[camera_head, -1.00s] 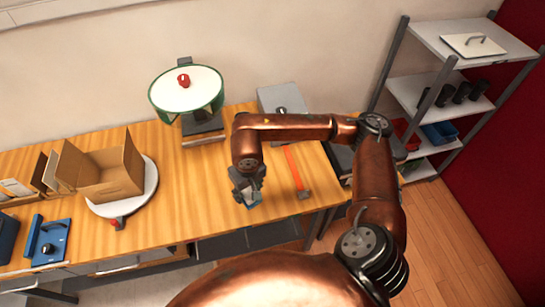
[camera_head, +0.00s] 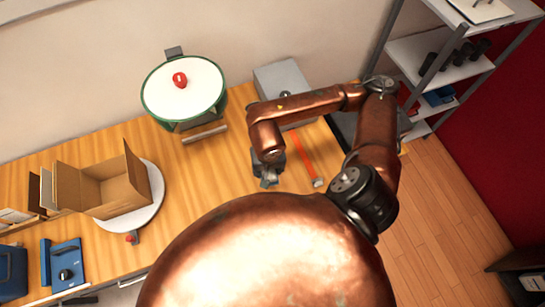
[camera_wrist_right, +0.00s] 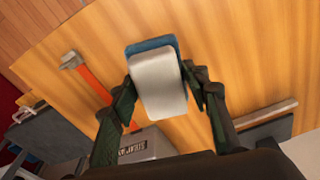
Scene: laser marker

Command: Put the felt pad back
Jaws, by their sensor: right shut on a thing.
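My right gripper (camera_head: 268,178) is over the right part of the wooden table. In the right wrist view its two dark fingers (camera_wrist_right: 163,100) are on either side of a pad with a pale grey face and a blue backing (camera_wrist_right: 158,85), which I take to be the felt pad. The gripper is shut on it. In the head view the pad is small and mostly hidden by the gripper. Whether it touches the table is unclear. My left gripper is not in view.
An orange bar with a grey end (camera_head: 304,158) lies right of the gripper. A grey box (camera_head: 283,77) stands behind. A green-rimmed round device (camera_head: 183,90) stands at the back. An open cardboard box (camera_head: 115,189) sits on a white turntable (camera_head: 152,205). Shelves (camera_head: 430,55) stand right.

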